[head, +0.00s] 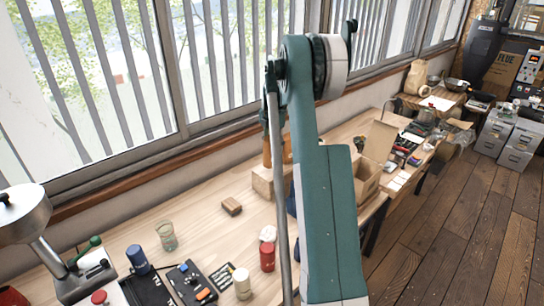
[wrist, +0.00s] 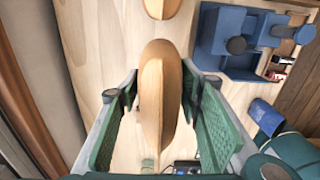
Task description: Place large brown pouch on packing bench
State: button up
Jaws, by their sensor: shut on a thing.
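In the wrist view a tan-brown pouch (wrist: 158,100) stands between the green pads of my gripper (wrist: 165,125), which is shut on it. Its lower part is hidden, so I cannot tell whether it touches the wood below. A second, similar tan-brown thing (wrist: 162,8) is cut off at the top of that view. In the head view my arm hides most of the gripper, and a brown-orange piece (head: 287,150) shows beside the arm. A pale wooden bench (head: 200,232) runs below the window; I cannot tell whether it is the packing bench.
A small brown block (head: 231,206), a glass (head: 166,236), a red jar (head: 267,256) and a cream jar (head: 242,283) stand on the near bench. An open cardboard box (head: 368,178) is right of my arm. A blue holder (wrist: 228,40) is at upper right in the wrist view.

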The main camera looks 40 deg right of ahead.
jog(key=shift+f, duration=1.75)
jog(key=shift+f, duration=0.15)
jog(key=o, duration=1)
notch_tip(320, 180, up, 12)
jog(key=shift+r, duration=0.15)
